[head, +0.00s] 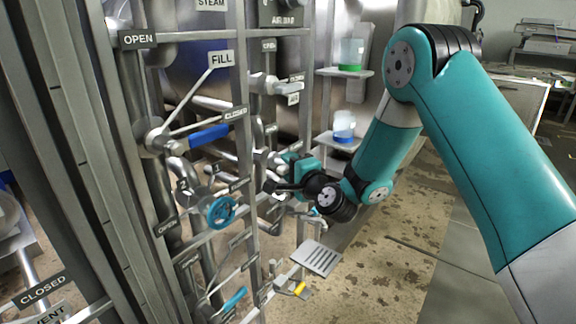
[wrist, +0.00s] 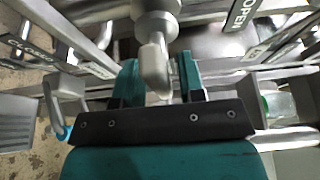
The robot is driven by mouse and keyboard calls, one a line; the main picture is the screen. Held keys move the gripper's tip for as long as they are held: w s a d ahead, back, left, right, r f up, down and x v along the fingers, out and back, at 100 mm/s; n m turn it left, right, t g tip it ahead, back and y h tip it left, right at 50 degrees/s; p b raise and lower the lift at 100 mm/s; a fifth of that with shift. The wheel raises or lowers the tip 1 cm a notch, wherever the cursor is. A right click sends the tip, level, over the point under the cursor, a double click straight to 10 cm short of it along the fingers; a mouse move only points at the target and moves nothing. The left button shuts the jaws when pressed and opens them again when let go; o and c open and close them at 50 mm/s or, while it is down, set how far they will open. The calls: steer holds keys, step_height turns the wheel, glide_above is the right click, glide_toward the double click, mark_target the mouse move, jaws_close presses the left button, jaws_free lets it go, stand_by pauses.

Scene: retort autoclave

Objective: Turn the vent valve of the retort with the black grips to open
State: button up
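My gripper (head: 280,186) is at the valve rack in the middle of the head view, teal with dark parts. In the wrist view my gripper (wrist: 160,78) has its two teal fingers apart. A grey metal lever handle (wrist: 155,70) on a round hub reaches between them, with a gap seeming to show at the right finger. An OPEN plate (wrist: 240,14) is right of this hub. The handle's own label does not show, and I see no clearly black grip. A VENT label (head: 42,315) is cut off at the head view's lower left, below a CLOSED plate (head: 42,291).
A blue-gripped lever (head: 208,136) near the FILL sign (head: 221,58), a blue handwheel (head: 222,211) and a yellow grip (head: 300,288) are on the rack. Shelves with jars (head: 344,124) stand behind my gripper.

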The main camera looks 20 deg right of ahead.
jaws_close()
steer(key=shift+f+b, duration=0.15)
steer(key=shift+b, duration=0.2)
steer(key=shift+f+n+b, duration=0.2)
steer(key=shift+n+b, duration=0.3)
steer(key=shift+b, duration=0.65)
steer(key=n+t+b, duration=0.1)
steer(key=b, duration=0.4)
steer(key=shift+f+n+y, duration=0.15)
steer(key=shift+n+y, duration=0.15)
steer(key=shift+n, duration=0.1)
steer(key=n+b, duration=0.2)
steer(key=b, duration=0.3)
steer(key=shift+t+y, duration=0.3)
steer(key=shift+t, duration=0.1)
steer(key=shift+r+n+b, duration=0.3)
steer(key=shift+n+b, duration=0.4)
steer(key=shift+b, duration=0.2)
steer(key=shift+r, duration=0.1)
